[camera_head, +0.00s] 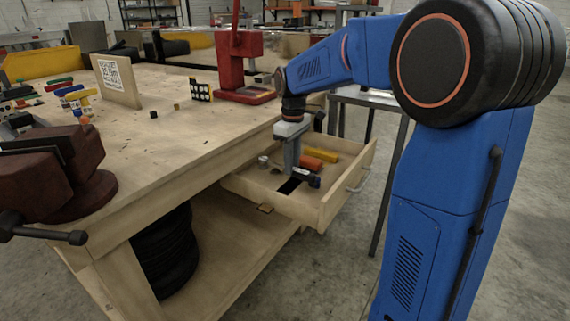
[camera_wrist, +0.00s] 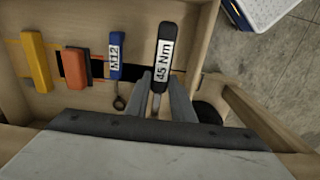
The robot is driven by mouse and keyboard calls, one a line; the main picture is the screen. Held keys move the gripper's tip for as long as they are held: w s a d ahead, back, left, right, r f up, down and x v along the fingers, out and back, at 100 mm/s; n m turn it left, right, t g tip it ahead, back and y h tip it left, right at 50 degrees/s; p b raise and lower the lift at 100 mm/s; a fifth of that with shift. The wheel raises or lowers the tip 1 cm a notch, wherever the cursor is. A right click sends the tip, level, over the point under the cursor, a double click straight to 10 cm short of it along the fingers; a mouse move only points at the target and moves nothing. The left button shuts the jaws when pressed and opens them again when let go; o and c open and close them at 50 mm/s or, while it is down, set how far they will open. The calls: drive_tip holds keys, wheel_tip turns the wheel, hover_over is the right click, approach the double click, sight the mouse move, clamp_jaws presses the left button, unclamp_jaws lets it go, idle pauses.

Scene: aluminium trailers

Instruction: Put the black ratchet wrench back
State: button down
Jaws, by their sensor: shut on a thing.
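The black ratchet wrench (camera_wrist: 165,45) has a black handle with a white "45 Nm" label. In the wrist view its thin metal shaft runs down between the fingers of my gripper (camera_wrist: 158,95), which is shut on it. In the head view my gripper (camera_head: 291,163) points down into the open wooden drawer (camera_head: 335,197). The wrench's far end is hidden by the gripper. I cannot tell whether the wrench touches the drawer floor. A dark patch (camera_wrist: 97,67) shows on the drawer floor behind the orange handle.
A blue "M12" wrench (camera_wrist: 115,55), an orange handle (camera_wrist: 75,68) and a yellow handle (camera_wrist: 36,62) lie left of the black wrench. The drawer walls are close around my gripper. The workbench (camera_head: 165,140) carries a red press (camera_head: 240,65) and a vise (camera_head: 55,170).

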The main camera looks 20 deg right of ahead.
drive_tip(key=shift+w+a+f, duration=0.15)
drive_tip(key=shift+f, duration=0.55)
drive_tip(key=shift+w+a+f, duration=0.1)
drive_tip(key=shift+f, duration=0.55)
drive_tip(key=shift+s+d+f, duration=0.1)
drive_tip(key=shift+f, duration=0.95)
drive_tip(key=shift+s+d+f, duration=0.1)
drive_tip(key=shift+f, duration=1)
drive_tip(key=c, duration=1.5)
unclamp_jaws()
drive_tip(key=shift+o, duration=0.2)
